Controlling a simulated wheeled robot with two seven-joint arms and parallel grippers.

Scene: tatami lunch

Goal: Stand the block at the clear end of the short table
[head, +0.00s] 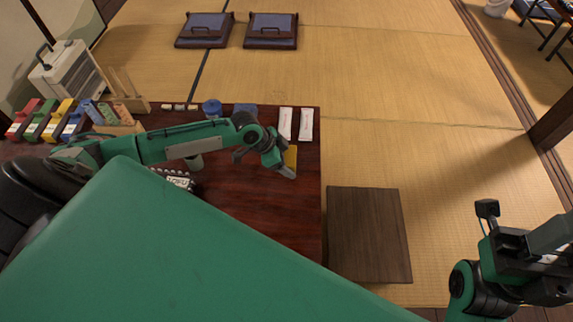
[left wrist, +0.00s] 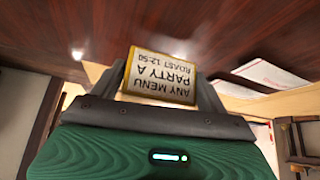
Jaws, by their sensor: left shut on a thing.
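The block (left wrist: 160,77) is yellow-edged with a pale face reading "ANY MENU PARTY A ROAST 12:50", upside down in the left wrist view. My left gripper (left wrist: 162,92) is shut on it. In the head view the block (head: 290,157) shows as a yellow patch beside my left gripper (head: 284,168), over the right part of the dark red-brown table (head: 300,215). The gap between block and tabletop is unclear. My right arm is at the lower right; its jaws cannot be made out.
A smaller bare dark wooden surface (head: 368,235) lies right of the red-brown table. Two white packets (head: 295,124) lie at its far right corner. Two cushioned seats (head: 271,30) stand beyond.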

